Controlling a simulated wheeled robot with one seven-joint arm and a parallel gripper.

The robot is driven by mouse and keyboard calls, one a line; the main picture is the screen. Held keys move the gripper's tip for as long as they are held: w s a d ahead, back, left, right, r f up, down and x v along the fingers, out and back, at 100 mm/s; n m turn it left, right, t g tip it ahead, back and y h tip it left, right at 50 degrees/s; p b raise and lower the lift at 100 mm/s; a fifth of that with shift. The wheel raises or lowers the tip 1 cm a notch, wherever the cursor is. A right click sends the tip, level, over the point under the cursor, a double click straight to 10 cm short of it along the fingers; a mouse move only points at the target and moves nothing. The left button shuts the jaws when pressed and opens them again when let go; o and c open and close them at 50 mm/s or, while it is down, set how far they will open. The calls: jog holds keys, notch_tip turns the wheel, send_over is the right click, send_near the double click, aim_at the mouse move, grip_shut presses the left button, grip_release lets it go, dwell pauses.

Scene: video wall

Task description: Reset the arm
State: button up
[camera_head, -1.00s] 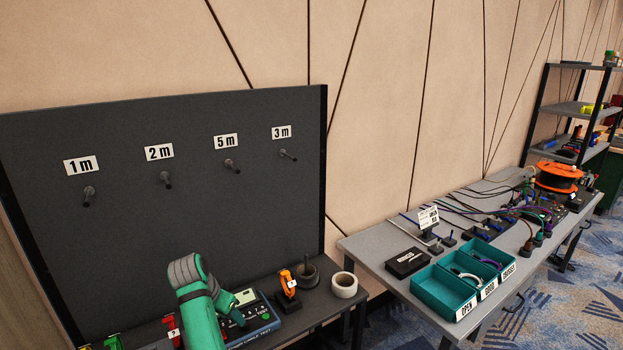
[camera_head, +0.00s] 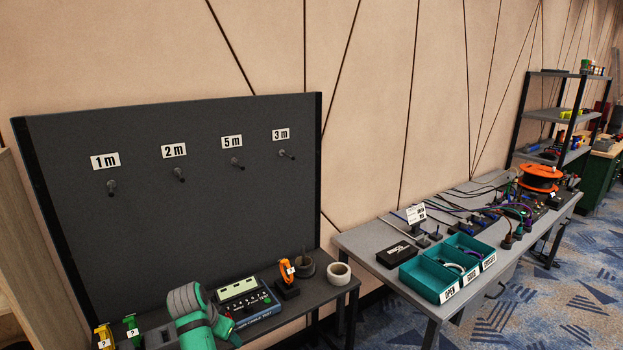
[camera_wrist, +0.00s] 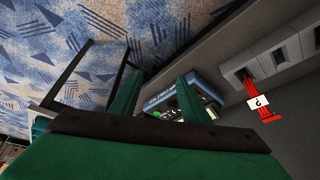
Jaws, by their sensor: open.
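My green arm (camera_head: 192,318) rises at the bottom of the head view, in front of the bench under the dark pegboard. My gripper (camera_wrist: 160,88) shows in the wrist view as two green fingers spread apart, with nothing held between them. Beyond the fingers, the wrist view shows a blue-edged cable tester (camera_wrist: 196,92) and the carpet. The fingertips are hidden in the head view.
The cable tester (camera_head: 245,300), an orange tool on a stand (camera_head: 286,277), a dark cup (camera_head: 305,267) and a white tape roll (camera_head: 339,273) are on the bench. A red tagged item (camera_wrist: 262,97) shows in the wrist view. Teal bins (camera_head: 426,280) stand on the right-hand table.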

jog(key=s+d+f+n+t+y, duration=0.1)
jog(key=s+d+f, duration=0.3)
jog(key=f, duration=0.5)
jog(key=s+d+f+n+t+y, duration=0.1)
jog(key=s+d+f, duration=0.3)
jog(key=f, duration=0.6)
jog(key=s+d+f+n+t+y, duration=0.1)
jog(key=s+d+f, duration=0.2)
jog(key=s, duration=0.5)
jog(key=s+d+f+t, duration=0.2)
jog(key=s+d+f, duration=0.1)
jog(key=s, duration=0.6)
jog(key=s+d+r+t, duration=0.1)
jog(key=s+d+r, duration=0.25)
jog(key=s, duration=0.45)
jog(key=s+d+r+t, duration=0.2)
jog(key=s+d+r, duration=0.15)
jog(key=s, duration=0.45)
jog(key=s+d+r+t, duration=0.1)
jog(key=s+r, duration=0.5)
jog(key=r, duration=0.2)
jog(key=s+d+r+n+t+h, duration=0.1)
jog(key=s+d+r, duration=0.1)
jog(key=s+r, duration=0.4)
notch_tip(320, 180, up, 2)
jog(key=shift+d+r+n+t+h, duration=0.2)
jog(key=shift+r+n+t+h, duration=0.1)
jog(key=shift+t, duration=0.1)
